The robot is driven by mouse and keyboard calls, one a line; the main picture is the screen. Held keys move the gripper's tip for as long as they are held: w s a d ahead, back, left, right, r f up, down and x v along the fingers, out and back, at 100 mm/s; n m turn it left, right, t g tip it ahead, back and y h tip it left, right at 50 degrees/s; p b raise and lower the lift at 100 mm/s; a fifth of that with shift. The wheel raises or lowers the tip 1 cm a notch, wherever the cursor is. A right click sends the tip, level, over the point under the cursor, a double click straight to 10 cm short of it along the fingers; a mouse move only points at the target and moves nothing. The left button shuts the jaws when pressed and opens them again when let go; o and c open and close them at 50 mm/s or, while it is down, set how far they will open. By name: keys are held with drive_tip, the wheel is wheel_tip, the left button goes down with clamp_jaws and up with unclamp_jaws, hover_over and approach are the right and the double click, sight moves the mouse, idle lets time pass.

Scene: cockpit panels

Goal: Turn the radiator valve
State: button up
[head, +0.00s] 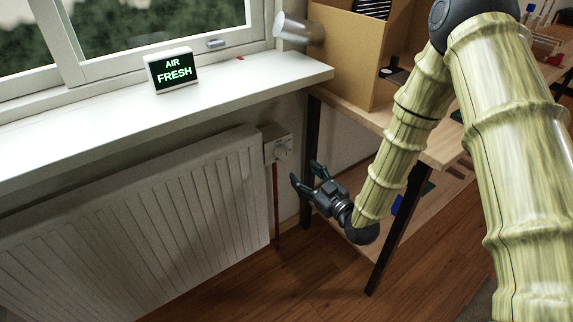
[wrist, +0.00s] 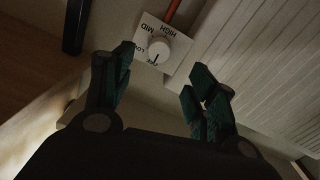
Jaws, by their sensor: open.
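The radiator valve is a round white knob (wrist: 158,50) on a pale plate marked HIGH, MID and LOW, with another label partly hidden by the knob. In the head view the valve (head: 281,151) sits at the radiator's upper right end, under the windowsill. My gripper (head: 305,180) is just below and to the right of the valve in the head view, with its fingers spread. In the wrist view my gripper (wrist: 160,88) is open and empty, and the knob lies ahead, between and beyond the fingertips. No contact with the knob shows.
The white radiator (head: 150,225) fills the left side under the sill (head: 120,115). A red pipe (head: 276,205) runs down from the valve. A wooden desk (head: 435,140) with dark legs stands close on the right.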

sight(286, 156)
drive_tip(key=b+x, duration=0.1)
drive_tip(key=x, duration=1)
drive_tip(key=shift+r, duration=0.1)
drive_tip(key=c, duration=1)
